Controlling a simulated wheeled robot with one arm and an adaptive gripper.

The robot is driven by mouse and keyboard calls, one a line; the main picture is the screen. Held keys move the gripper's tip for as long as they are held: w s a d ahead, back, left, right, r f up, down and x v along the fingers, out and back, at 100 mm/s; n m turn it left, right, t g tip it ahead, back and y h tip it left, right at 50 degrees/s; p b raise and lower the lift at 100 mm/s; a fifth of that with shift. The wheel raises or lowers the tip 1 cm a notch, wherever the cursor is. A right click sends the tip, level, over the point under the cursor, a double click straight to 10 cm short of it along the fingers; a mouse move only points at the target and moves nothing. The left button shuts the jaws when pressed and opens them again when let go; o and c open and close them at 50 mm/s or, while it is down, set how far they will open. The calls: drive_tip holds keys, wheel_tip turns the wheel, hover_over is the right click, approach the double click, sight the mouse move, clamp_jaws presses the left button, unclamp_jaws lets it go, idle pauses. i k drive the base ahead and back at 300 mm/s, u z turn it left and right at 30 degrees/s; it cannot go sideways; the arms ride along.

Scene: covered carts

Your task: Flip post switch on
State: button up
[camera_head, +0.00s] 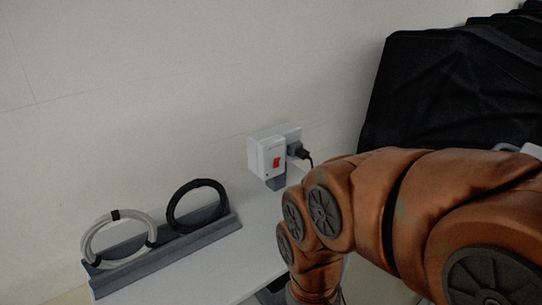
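The post switch is a small red rocker (276,162) on the front of a white box (262,160). The box sits on a short grey post (276,183) at the back of a white surface, close to the wall. I cannot tell from this view which way the rocker is tipped. My orange arm comes in from the right and bends down in front of the post, to the right of and below the switch. Its end runs off the bottom edge, so my gripper is not visible. Nothing of mine covers the red rocker.
A black plug (299,152) with a cord is in the box's right side. A grey rack (170,254) at the left holds a white cable coil (86,238) and a black cable coil (171,211). A black-covered cart (440,90) stands at the right. The white surface (225,268) is clear in front.

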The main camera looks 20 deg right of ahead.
sight(276, 164)
drive_tip(key=k, duration=0.5)
drive_tip(key=z, duration=1)
drive_tip(key=i, duration=0.8)
drive_tip(key=u, duration=1.6)
